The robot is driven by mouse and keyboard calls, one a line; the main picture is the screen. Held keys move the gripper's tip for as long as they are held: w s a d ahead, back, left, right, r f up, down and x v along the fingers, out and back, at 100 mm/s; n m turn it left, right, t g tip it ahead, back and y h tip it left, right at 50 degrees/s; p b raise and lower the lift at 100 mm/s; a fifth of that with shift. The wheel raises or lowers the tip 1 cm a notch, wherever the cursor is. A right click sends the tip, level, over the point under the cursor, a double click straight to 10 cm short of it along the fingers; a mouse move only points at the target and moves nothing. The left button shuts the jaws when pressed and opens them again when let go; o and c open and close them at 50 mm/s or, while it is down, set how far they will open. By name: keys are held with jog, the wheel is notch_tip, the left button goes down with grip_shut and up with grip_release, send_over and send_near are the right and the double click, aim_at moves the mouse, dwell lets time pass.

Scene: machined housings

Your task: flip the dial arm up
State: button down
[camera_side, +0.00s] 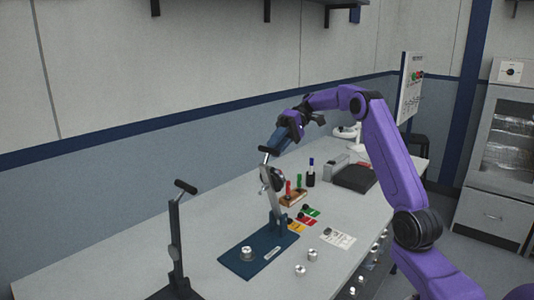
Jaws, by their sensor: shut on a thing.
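The dial arm (273,198) is a light grey bar rising from a hinge on a blue base plate (247,267). It stands near upright, leaning slightly left, with a round black dial (278,179) on its upper part. A black crossbar handle (266,150) is at its top. My gripper (275,145) comes down from the upper right and is shut on the handle; its fingertips are small and partly hidden in this view. A silver round housing (247,254) sits on the base plate, left of the hinge.
A dark stand with a crossbar handle (185,187) rises at front left. Silver parts (312,254), coloured cards (303,222), a wooden block with coloured handles (292,199), a pen cup (311,178) and a dark box (355,178) lie to the right. The table's left rear is clear.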

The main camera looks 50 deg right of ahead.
jog(key=shift+m, duration=0.3)
jog(key=shift+s+d+f, duration=0.1)
jog(key=shift+d+f, duration=0.25)
jog(key=shift+d, duration=0.35)
jog(key=shift+d+f, duration=0.3)
jog(key=shift+d, duration=0.45)
jog(key=shift+s+d+f, duration=0.1)
jog(key=shift+d+f, duration=0.25)
jog(key=shift+d, duration=0.35)
jog(key=shift+w+d, duration=0.1)
jog(key=shift+d, duration=0.05)
jog(key=c, duration=0.7)
grip_release()
jog(key=shift+w+r, duration=0.1)
jog(key=shift+r, duration=0.05)
jog(key=s+a+r, duration=0.1)
jog(key=s+r, duration=0.3)
jog(key=s+a+r, duration=0.2)
jog(key=s+r, duration=0.3)
jog(key=s+a+r, duration=0.2)
jog(key=s+r, duration=0.2)
jog(key=shift+s+r, duration=0.15)
